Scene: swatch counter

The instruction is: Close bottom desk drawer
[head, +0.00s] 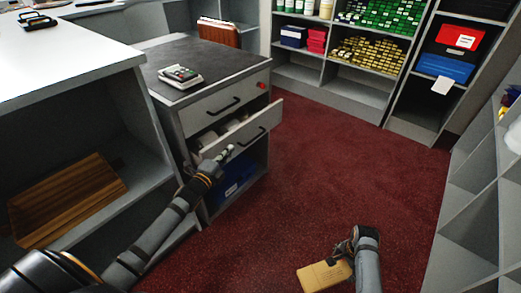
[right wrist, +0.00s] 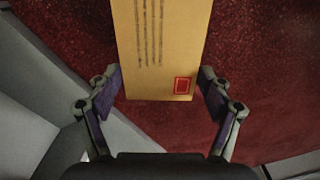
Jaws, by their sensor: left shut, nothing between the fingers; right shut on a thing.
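The grey desk cabinet has a shut top drawer (head: 223,104) and, under it, a bottom drawer (head: 262,122) that is pulled out, with pale items inside. Both drawers have dark bar handles. My left gripper (head: 223,156) is shut and empty, just below and in front of the left part of the open drawer's front; I cannot tell whether it touches it. My right gripper (head: 346,252) is shut on a tan envelope (head: 324,276), held over the red carpet away from the cabinet. The envelope (right wrist: 160,45) has dark lines and a red stamp mark in the right wrist view.
A calculator-like device (head: 180,74) lies on the cabinet top. A blue box (head: 236,172) sits in the open space below the drawers. Shelves line the back and right. The carpet (head: 320,170) between is clear.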

